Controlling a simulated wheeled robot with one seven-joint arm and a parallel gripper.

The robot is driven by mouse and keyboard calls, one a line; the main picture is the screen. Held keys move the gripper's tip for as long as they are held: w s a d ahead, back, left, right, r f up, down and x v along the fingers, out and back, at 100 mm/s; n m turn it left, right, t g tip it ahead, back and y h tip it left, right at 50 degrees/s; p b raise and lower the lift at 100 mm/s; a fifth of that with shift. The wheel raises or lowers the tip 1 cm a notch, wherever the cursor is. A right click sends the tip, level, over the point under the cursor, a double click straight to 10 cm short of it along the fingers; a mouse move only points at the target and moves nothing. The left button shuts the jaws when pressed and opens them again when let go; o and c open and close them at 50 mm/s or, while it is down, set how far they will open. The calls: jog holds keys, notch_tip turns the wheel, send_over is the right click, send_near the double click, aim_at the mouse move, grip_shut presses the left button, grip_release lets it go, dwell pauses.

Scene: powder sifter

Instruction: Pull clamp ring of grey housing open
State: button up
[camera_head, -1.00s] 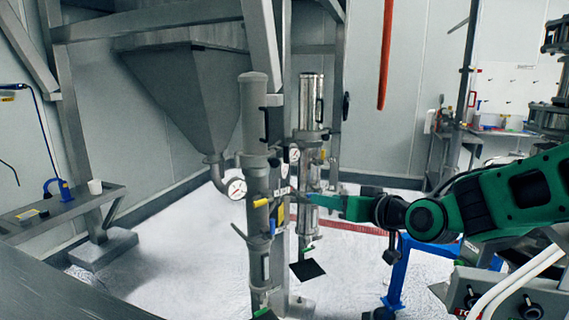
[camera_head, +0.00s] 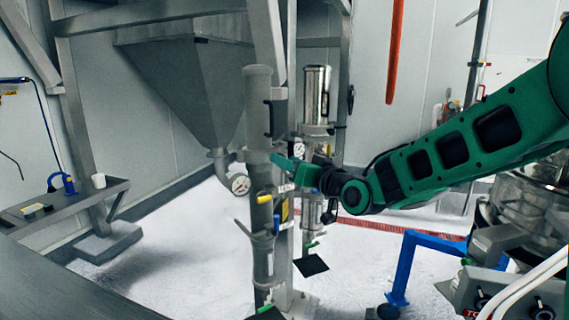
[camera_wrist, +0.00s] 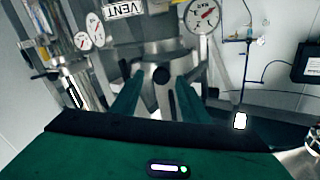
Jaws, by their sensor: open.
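The grey housing (camera_head: 258,105) is an upright grey cylinder in the middle of the head view, with more column below it. My gripper (camera_head: 284,167) is at the right side of this column, just below the housing's upper section. In the wrist view my gripper (camera_wrist: 160,95) is open, with two green fingers spread. A steel fitting (camera_wrist: 151,92) with a dark round knob lies between and beyond the fingertips. The gap between the fingers looks empty, and contact cannot be told. The clamp ring cannot be made out clearly; the fingers partly cover that area in the head view.
A polished steel cylinder (camera_head: 316,95) stands right of the housing. A pressure gauge (camera_head: 240,184) sits to its left, below the hopper (camera_head: 185,90). A yellow handle (camera_head: 264,198) is lower on the column. A blue frame (camera_head: 405,262) stands below my arm.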

jog(key=shift+w+a, duration=0.35)
jog(key=shift+w, duration=0.15)
grip_shut()
